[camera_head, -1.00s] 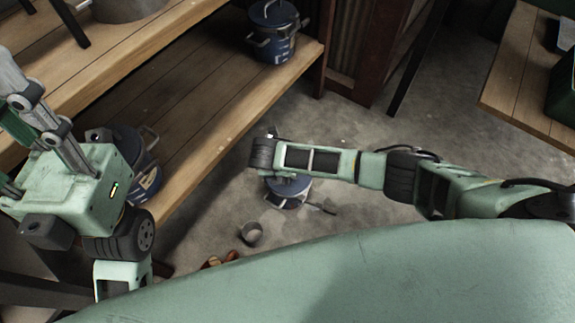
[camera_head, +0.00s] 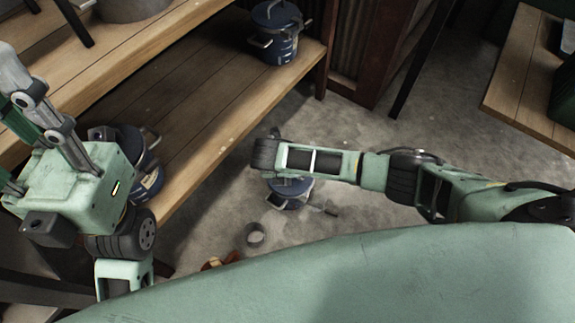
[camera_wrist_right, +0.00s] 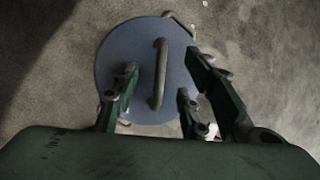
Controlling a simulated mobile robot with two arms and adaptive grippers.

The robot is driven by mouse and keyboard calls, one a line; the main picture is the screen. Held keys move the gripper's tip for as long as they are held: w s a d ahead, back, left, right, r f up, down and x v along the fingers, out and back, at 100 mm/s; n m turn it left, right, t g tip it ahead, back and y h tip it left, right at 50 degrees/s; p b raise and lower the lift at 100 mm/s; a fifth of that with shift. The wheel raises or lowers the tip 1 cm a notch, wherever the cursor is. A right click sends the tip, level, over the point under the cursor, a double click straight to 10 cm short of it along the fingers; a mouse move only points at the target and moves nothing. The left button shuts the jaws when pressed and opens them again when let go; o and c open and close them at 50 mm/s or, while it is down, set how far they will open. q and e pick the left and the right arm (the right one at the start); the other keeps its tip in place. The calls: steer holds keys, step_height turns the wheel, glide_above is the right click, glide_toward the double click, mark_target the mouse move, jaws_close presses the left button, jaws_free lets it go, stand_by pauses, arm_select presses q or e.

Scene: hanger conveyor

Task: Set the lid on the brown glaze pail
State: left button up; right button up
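A blue lid with a grey bar handle (camera_wrist_right: 160,75) lies below my right gripper (camera_wrist_right: 158,85) in the right wrist view. The gripper's fingers are apart on either side of the handle, with gaps to it. In the head view, a blue pail (camera_head: 290,200) stands on the floor under my right wrist, which partly hides it and its top. Another blue pail (camera_head: 150,183) on the low shelf is partly hidden by my left arm. A third, lidded blue pail (camera_head: 276,40) stands farther back on that shelf. I cannot tell which is the brown glaze one. My left gripper (camera_head: 25,110) is at the left edge, partly cut off.
A wooden shelf unit (camera_head: 215,120) fills the left. A small grey cup-like ring (camera_head: 254,235) and reddish-brown items (camera_head: 220,261) lie on the floor near my base. A wooden table (camera_head: 520,80) stands at the right. Concrete floor between is mostly clear.

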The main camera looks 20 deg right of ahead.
steer(key=v, duration=1.2)
steer(key=shift+f, duration=0.1)
